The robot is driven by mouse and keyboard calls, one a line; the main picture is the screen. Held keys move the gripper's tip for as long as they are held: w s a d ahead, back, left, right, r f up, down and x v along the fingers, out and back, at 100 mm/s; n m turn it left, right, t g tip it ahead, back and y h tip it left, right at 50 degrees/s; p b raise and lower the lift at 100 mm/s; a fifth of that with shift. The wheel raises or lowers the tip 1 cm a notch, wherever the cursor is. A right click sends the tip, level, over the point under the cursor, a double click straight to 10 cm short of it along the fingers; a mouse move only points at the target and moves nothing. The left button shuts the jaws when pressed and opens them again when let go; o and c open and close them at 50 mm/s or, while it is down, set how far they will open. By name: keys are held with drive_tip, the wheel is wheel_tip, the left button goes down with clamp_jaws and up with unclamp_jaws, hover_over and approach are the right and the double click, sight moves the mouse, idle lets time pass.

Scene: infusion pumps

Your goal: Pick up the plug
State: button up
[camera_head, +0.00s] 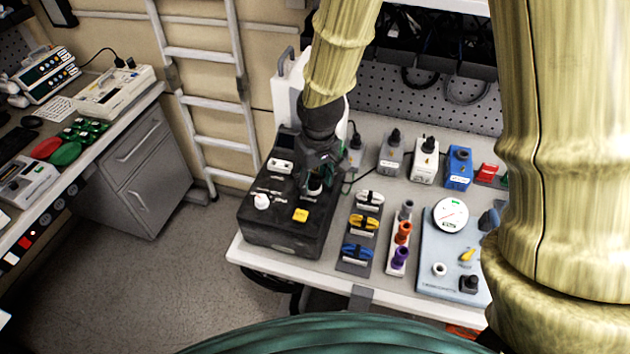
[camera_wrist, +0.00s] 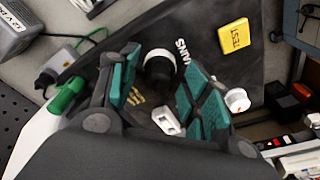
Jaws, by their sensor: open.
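A black plug (camera_wrist: 160,66) with a pale ring around it stands by the "MAINS" label on the black test box. My gripper (camera_wrist: 162,88) is open, with its green-padded fingers on either side of the plug in the wrist view. I cannot tell whether the pads touch it. In the head view, my gripper (camera_head: 318,172) is low over the back right of the black box (camera_head: 278,240). The plug (camera_head: 315,187) is partly hidden by the fingers there. A white switch (camera_wrist: 167,120) shows between the fingers in the wrist view.
A yellow TEST button (camera_head: 300,215) and a white knob (camera_head: 262,202) are on the box. Colored clips (camera_head: 362,223) and a blue-grey panel (camera_head: 440,270) lie to the right. Adapters with plugs (camera_head: 424,160) line the back. A ladder (camera_head: 205,90) stands behind left.

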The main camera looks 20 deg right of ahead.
drive_tip(key=shift+w+f, duration=0.1)
drive_tip(key=shift+w, duration=0.05)
drive_tip(key=shift+c, duration=1.3)
clamp_jaws()
